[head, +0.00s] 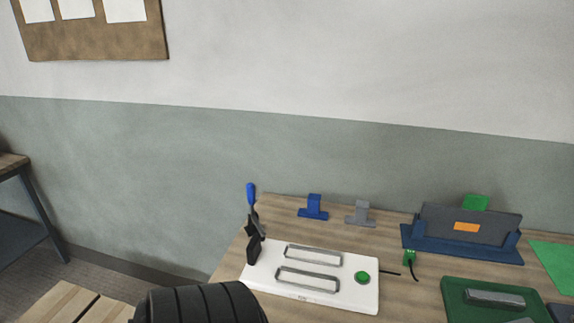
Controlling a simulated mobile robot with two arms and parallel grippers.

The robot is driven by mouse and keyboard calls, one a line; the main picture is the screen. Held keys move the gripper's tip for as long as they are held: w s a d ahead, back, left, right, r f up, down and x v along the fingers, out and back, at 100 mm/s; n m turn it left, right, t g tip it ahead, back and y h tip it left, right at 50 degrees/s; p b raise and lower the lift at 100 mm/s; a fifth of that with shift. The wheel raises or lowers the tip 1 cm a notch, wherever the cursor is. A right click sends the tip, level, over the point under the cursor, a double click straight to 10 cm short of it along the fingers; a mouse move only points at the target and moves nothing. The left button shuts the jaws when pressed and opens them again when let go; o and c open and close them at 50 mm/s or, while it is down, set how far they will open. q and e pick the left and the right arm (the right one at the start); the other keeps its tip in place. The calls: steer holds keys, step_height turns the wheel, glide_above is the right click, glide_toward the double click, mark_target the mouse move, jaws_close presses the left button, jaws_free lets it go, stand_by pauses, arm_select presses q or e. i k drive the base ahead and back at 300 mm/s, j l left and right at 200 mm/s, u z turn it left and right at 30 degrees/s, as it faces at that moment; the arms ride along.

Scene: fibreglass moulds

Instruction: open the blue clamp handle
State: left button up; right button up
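The blue clamp handle (251,194) stands nearly upright at the left end of the white base plate (262,275). It tops a dark lever that runs down to a black clamp body (253,252) at the plate's back left. The foot of the clamp is small and dark, so its exact contact with the plate cannot be told. Two metal bar handles (313,256) and a green button (362,277) are on the plate. Neither of my grippers is in view.
A black ribbed rounded thing (200,304) fills the bottom front, left of the plate. A blue block (314,207) and a grey block (360,213) stand behind the plate. A dark panel in a blue holder (470,247) and a green case (460,299) are to the right.

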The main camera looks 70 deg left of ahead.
mark_target(250, 188)
steer(key=u, duration=2.35)
